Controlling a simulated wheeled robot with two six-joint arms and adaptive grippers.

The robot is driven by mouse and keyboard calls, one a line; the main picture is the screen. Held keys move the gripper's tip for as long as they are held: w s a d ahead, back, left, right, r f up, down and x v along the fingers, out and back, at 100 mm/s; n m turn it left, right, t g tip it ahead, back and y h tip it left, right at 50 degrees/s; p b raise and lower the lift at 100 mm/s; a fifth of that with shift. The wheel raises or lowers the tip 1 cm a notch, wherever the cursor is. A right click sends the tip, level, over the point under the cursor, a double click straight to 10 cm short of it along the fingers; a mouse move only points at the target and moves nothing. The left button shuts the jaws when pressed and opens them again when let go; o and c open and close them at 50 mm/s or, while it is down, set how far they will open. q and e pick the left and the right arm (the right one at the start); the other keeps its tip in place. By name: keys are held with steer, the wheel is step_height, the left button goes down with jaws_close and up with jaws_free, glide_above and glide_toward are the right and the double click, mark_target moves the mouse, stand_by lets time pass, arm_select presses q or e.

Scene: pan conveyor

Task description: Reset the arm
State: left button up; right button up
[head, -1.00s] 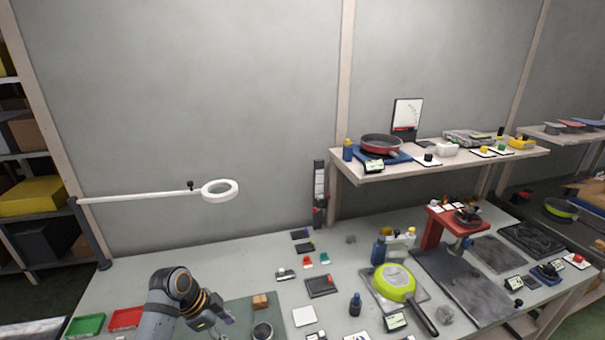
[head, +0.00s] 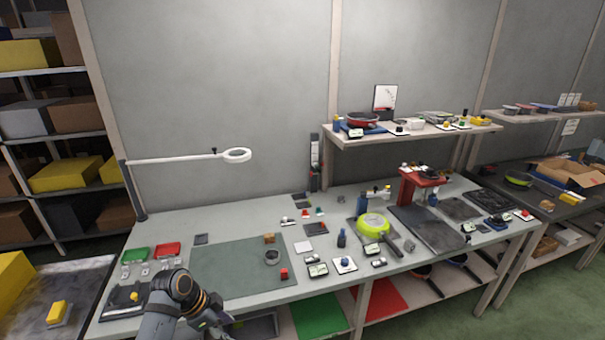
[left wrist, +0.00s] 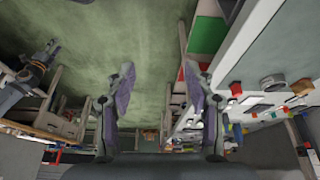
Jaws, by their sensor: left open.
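My left arm comes in from the bottom of the head view, over the table's front edge, left of the green-grey mat (head: 240,275). Its gripper is mostly cut off by the bottom of that view. In the left wrist view my left gripper (left wrist: 161,75) has its two fingers spread wide, with nothing between them. Behind the fingers is the greenish floor. A small grey jointed arm (left wrist: 28,80) shows at the left of the wrist view and looks like my right arm. Its jaws are too small to read. The head view does not show it.
A magnifier lamp (head: 237,155) reaches over the back. Storage shelves (head: 45,145) stand at left. The mat is mostly clear.

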arm_select(q)
steer(key=s+a+f+n+y, duration=0.1)
steer(key=s+a+f+n, duration=0.15)
steer(key=f, duration=0.65)
steer(key=s+a+f+n+y, duration=0.1)
steer(key=s+f+n, duration=0.2)
steer(key=f, duration=0.6)
steer(key=s+a+f+n+y, duration=0.1)
steer(key=s+a+f+n, duration=0.15)
steer(key=f, duration=0.55)
steer(key=s+f+n, duration=0.2)
steer(key=s+f, duration=0.4)
steer(key=s, duration=0.4)
steer(key=s+a+f+n+y+b, duration=0.1)
steer(key=s+f, duration=0.5)
steer(key=s, duration=0.4)
steer(key=s+a+f+n+y, duration=0.1)
steer(key=s+f+n, duration=0.1)
steer(key=s+f, duration=0.4)
steer(key=s, duration=0.4)
steer(key=shift+a+n+b, duration=0.15)
steer(key=shift+n+b, duration=0.15)
steer(key=shift+b, duration=0.1)
arm_select(e)
steer(key=shift+w+f, duration=0.3)
steer(key=shift+f, duration=0.2)
steer(key=shift+w+f, duration=0.25)
steer(key=shift+f, duration=0.25)
